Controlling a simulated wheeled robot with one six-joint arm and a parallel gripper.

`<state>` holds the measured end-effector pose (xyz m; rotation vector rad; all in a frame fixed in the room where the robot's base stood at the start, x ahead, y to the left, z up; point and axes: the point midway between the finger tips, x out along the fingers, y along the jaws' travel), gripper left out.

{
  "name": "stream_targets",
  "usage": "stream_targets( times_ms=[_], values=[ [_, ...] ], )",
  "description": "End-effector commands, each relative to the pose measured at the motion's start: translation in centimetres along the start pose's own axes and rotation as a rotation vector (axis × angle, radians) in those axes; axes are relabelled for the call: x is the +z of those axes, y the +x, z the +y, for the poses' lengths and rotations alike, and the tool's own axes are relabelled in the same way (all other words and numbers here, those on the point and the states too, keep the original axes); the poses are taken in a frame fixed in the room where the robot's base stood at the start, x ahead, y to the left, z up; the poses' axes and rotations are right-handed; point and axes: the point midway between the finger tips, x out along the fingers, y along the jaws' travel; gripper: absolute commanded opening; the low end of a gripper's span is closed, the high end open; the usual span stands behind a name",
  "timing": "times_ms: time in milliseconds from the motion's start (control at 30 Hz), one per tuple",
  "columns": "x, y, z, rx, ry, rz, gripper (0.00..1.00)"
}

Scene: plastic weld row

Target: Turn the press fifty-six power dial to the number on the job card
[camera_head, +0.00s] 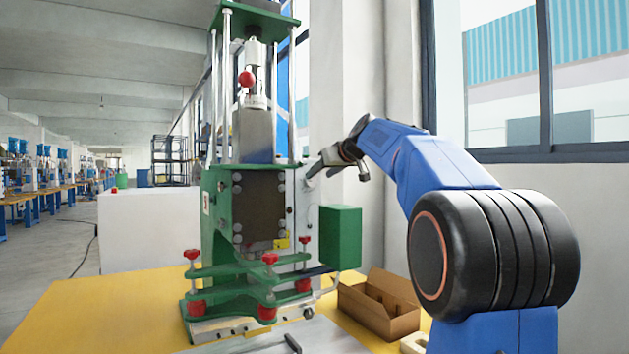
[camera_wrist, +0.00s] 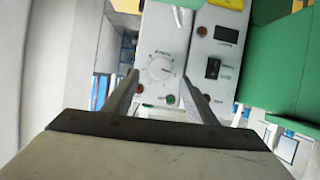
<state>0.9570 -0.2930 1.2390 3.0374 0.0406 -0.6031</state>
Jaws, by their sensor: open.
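The press (camera_head: 213,225) is green and stands on a yellow bench. In the wrist view a round white dial (camera_wrist: 159,69) sits on a pale control panel (camera_wrist: 160,28), with a printed scale around it. The scale's numbers and the pointer are too small to read. My gripper (camera_wrist: 160,77) is open, its two fingers reaching toward the panel on either side of the dial. I cannot tell whether they touch it. In the head view my gripper (camera_head: 318,168) is at the press's right side, near its upper body. I cannot make out a job card.
A rocker switch (camera_wrist: 213,67) and a small dark display (camera_wrist: 226,35) are right of the dial. A green box (camera_head: 340,237) juts from the press's right side. An open cardboard box (camera_head: 385,322) stands on the bench below. A wall and window are behind.

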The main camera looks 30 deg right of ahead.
Motion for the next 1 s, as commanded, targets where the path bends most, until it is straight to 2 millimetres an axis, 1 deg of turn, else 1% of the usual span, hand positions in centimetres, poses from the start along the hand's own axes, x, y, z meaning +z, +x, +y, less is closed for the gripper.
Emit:
stream_targets(
  times_ms=[33, 100, 300, 500, 767, 800, 867, 900, 933, 1000],
  values=[
    [0.1, 1.0, 0.0, -0.002, 0.000, -0.001, 0.52],
    [0.1, 2.1, 0.0, -0.001, 0.000, -0.002, 0.52],
    [0.0, 4.5, 0.0, 0.000, -0.001, 0.000, 0.52],
    [0.0, 5.3, 0.0, 0.000, -0.001, 0.000, 0.52],
    [0.0, 5.4, 0.0, 0.001, -0.001, 0.000, 0.52],
    [0.0, 5.4, 0.0, 0.001, -0.001, 0.000, 0.42],
    [0.0, 5.4, 0.0, 0.001, -0.001, 0.000, 0.28],
    [0.0, 5.4, 0.0, 0.001, -0.001, 0.000, 0.18],
    [0.0, 5.4, 0.0, 0.001, -0.001, 0.000, 0.11],
    [0.0, 5.4, 0.0, 0.001, -0.001, 0.000, 0.11]
  ],
)
